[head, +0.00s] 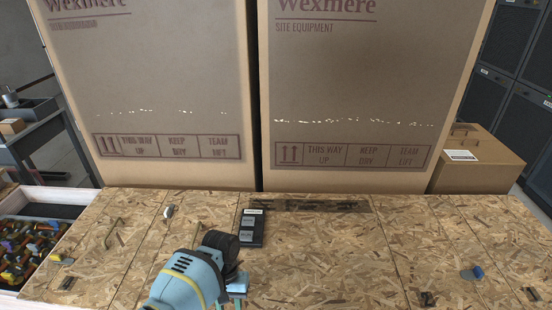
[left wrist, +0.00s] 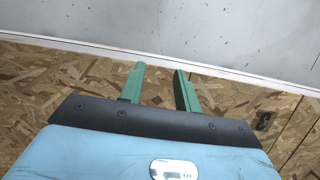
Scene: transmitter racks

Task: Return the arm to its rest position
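My left arm (head: 188,280) comes in low, left of centre in the head view, blue with a dark wrist joint, over the chipboard surface (head: 330,255). Its gripper is mostly hidden behind the arm there. In the left wrist view my left gripper (left wrist: 159,87) shows two green fingers apart with nothing between them. Beyond the fingers are chipboard and a pale speckled surface with a white strip along its foot. My right gripper is not in view.
Two tall cartons (head: 165,90) (head: 360,90) stand along the far edge. A dark button box (head: 252,229) lies just beyond my wrist. A bin of mixed parts (head: 50,196) is at left, a smaller carton (head: 480,160) at right. Small scraps lie scattered; the board's right-centre is mostly clear.

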